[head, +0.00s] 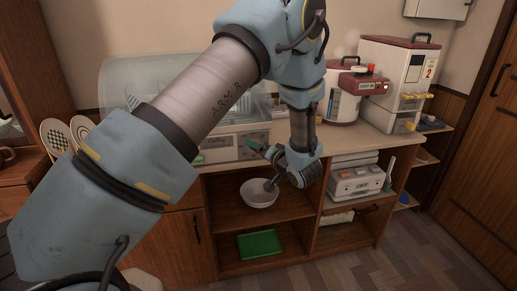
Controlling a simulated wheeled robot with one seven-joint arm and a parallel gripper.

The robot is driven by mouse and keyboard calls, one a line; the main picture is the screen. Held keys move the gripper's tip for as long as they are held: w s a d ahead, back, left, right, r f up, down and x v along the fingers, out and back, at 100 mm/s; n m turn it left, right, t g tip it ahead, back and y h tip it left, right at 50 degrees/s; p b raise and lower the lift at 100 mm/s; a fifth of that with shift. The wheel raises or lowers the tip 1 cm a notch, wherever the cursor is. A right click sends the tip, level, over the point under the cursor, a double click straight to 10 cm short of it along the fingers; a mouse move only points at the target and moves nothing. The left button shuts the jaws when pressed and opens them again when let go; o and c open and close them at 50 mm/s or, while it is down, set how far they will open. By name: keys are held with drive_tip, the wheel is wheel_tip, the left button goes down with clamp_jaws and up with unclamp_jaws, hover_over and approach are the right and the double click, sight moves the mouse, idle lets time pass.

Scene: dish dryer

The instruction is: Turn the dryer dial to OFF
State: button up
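The dish dryer (222,150) stands on the counter behind my arm, with a clear domed lid and a pale front panel with dark markings. My arm crosses in front and hides much of the dryer. I cannot make out the dial or its setting; it may be too small or hidden. My gripper (262,166) is just in front of the right end of the panel, pointing left. Its two fingers are spread apart, with nothing seen between them. I cannot tell whether a finger touches the panel.
A white bowl (259,193) sits on the shelf below my gripper, with a green tray (258,244) beneath. A rice cooker (343,95) and a white dispenser (396,80) stand right on the counter (345,140). A white appliance (357,180) fills the right shelf. Floor at lower right is clear.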

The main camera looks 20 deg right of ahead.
drive_tip(key=shift+w+a+f, duration=0.1)
drive_tip(key=shift+w+f, duration=0.05)
drive_tip(key=shift+w, duration=0.3)
drive_tip(key=c, duration=1.4)
